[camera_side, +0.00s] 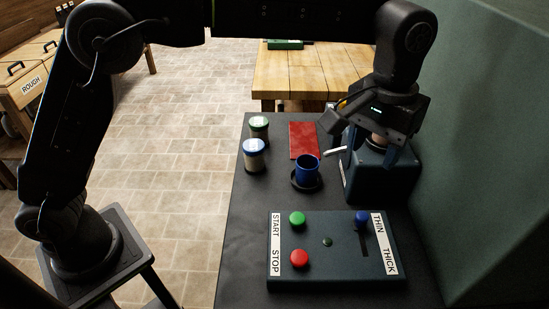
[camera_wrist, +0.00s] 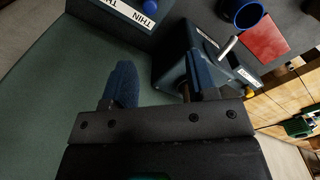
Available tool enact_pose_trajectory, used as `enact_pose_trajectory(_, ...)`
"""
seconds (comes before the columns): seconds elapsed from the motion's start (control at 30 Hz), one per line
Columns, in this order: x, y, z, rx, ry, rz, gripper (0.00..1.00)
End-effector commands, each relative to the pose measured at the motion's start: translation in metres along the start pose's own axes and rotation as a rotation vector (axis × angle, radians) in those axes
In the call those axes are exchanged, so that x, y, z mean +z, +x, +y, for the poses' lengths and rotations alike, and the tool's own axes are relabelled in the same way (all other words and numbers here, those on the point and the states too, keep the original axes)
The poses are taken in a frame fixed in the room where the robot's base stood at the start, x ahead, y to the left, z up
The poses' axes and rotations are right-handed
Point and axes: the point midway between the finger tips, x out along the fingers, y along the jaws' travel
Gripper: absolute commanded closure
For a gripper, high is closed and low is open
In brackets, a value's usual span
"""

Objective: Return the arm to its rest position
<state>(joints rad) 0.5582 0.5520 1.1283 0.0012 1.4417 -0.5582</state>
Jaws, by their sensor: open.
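My gripper (camera_side: 373,150) is over the dark blue mill housing (camera_side: 385,185) at the right of the black bench, pointing down. Its two blue fingers are apart. A small copper-coloured part (camera_side: 378,138) shows between them in the side view; I cannot tell whether the fingers touch it. In the wrist view the fingers (camera_wrist: 156,85) are also spread, with the housing (camera_wrist: 175,60) just beyond the right one. A silver lever (camera_side: 335,151) sticks out from the housing's left side; it also shows in the wrist view (camera_wrist: 228,47).
A blue cup (camera_side: 306,167) stands on a dark round base (camera_side: 304,187) left of the housing. A control panel (camera_side: 340,275) with buttons and slider is in front. A green wall (camera_side: 480,150) rises close on the right.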

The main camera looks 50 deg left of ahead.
Motion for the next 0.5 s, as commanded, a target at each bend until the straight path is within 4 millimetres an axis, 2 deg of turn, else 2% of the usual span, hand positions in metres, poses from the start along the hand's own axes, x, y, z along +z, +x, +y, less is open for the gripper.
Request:
enact_pose_trajectory(0.13, 0.01, -0.031, -0.05, 0.029, -0.009, 0.059, 0.47)
enact_pose_trajectory(0.23, 0.026, -0.048, -0.09, 0.046, -0.009, 0.11, 0.47)
enact_pose_trajectory(0.4, 0.064, -0.062, -0.152, 0.061, -0.009, 0.203, 0.47)
enact_pose_trajectory(0.5, 0.092, -0.062, -0.184, 0.06, -0.008, 0.258, 0.47)
